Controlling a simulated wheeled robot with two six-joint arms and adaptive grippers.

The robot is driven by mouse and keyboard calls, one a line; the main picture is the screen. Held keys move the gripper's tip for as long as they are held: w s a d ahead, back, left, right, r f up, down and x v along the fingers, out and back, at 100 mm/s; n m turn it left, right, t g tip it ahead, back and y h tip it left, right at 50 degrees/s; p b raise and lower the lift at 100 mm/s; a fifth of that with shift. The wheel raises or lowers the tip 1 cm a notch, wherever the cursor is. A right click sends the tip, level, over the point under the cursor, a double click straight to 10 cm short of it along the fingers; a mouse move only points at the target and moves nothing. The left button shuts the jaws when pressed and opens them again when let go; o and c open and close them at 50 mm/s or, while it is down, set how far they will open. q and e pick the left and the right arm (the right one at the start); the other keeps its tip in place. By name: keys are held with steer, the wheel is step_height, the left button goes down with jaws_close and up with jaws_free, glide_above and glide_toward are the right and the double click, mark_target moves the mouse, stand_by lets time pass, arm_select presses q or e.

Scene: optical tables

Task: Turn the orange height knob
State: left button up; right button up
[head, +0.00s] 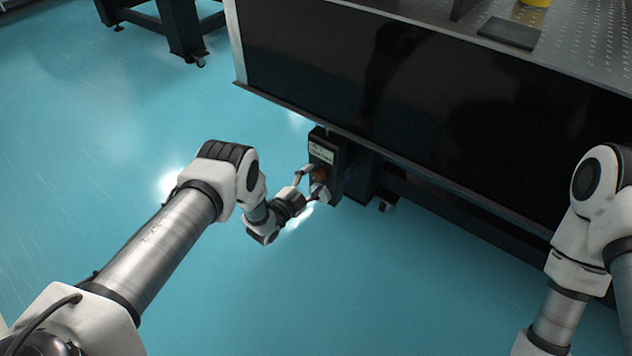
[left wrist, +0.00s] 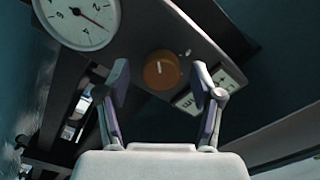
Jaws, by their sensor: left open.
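The orange height knob (left wrist: 162,70) is round with a pale mark line on its face. It sits on a dark control box (head: 323,150) fixed below the table's edge. My left gripper (left wrist: 167,88) is open, with its two fingers pointing at the box. In the left wrist view the knob shows between and just beyond the fingertips. In the head view the left gripper (head: 311,182) is at the box and partly covers the knob (head: 319,173). Whether a finger touches the knob, I cannot tell. My right gripper is out of view.
A round white dial gauge (left wrist: 80,20) with a needle is near the knob, and pale labels (left wrist: 228,78) are on the panel. The optical table (head: 430,90) has a black side and a perforated top. The blue floor (head: 90,140) to the left is clear.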

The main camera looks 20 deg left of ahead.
arm_select(q)
steer(key=shift+w+d, duration=0.15)
steer(key=shift+w, duration=0.3)
steer(key=shift+r, duration=0.1)
steer(key=c, duration=1.1)
steer(key=shift+c, duration=0.2)
steer(key=shift+n, duration=0.3)
steer(key=n, duration=0.8)
steer(key=shift+d+n, duration=0.1)
steer(key=shift+n, duration=0.2)
steer(key=n, duration=0.4)
steer(key=shift+b, duration=0.35)
steer(key=shift+n, duration=2.3)
